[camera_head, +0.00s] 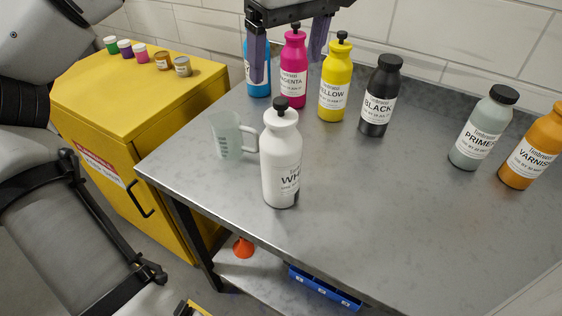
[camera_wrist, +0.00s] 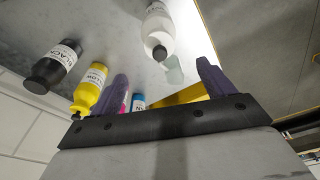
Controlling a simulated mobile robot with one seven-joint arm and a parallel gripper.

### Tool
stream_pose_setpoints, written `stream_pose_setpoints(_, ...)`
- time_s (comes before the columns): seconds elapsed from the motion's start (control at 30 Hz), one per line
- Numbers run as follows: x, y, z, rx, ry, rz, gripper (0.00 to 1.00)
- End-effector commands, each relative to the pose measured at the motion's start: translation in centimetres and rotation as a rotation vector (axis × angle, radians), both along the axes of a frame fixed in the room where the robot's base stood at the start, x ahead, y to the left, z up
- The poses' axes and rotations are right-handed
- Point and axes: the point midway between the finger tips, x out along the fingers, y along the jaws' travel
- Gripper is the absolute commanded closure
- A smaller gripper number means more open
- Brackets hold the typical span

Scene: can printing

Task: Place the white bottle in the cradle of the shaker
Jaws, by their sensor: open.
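The white bottle (camera_head: 281,160) stands upright near the table's front left edge, with a black cap and a label facing front right. In the wrist view the white bottle (camera_wrist: 160,28) shows at the top, beyond the fingertips. My gripper (camera_head: 287,76) is open and empty at the back of the table, in front of the cyan and magenta bottles as seen and apart from the white bottle. Its two purple fingers are spread in the wrist view (camera_wrist: 162,70). The shaker and its cradle are not in view.
A clear measuring jug (camera_head: 228,138) stands just left of the white bottle. Cyan (camera_head: 260,82), magenta (camera_head: 293,85), yellow (camera_head: 335,85) and black (camera_head: 376,120) bottles line the back; primer (camera_head: 478,140) and varnish (camera_head: 528,160) stand right. A yellow cabinet (camera_head: 160,100) is left. The table's front right is clear.

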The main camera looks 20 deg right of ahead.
Motion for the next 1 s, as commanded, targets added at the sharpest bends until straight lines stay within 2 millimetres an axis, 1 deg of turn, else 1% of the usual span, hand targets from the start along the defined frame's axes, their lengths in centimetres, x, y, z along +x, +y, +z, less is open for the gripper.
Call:
stream_pose_setpoints(0.03, 0.1, 0.1, -1.1, -0.001, 0.003, -0.002, 0.19)
stream_pose_setpoints(0.1, 0.4, 0.2, -2.5, -0.001, 0.003, 0.000, 0.19)
stream_pose_setpoints(0.2, 0.6, 0.2, -4.3, -0.003, 0.003, 0.000, 0.19)
stream_pose_setpoints(0.3, 0.7, 0.2, -5.5, -0.004, 0.002, 0.000, 0.19)
stream_pose_setpoints(0.53, 1.0, 0.3, -7.1, -0.005, 0.003, -0.001, 0.19)
stream_pose_setpoints(0.7, 1.3, 0.4, -9.7, -0.005, 0.004, -0.002, 0.19)
stream_pose_setpoints(0.8, 1.5, 0.4, -10.8, -0.005, 0.004, -0.001, 0.19)
stream_pose_setpoints(0.9, 1.5, 0.4, -11.3, -0.007, 0.001, -0.001, 0.19)
stream_pose_setpoints(1.0, 1.6, 0.4, -11.4, -0.006, 0.000, -0.001, 0.19)
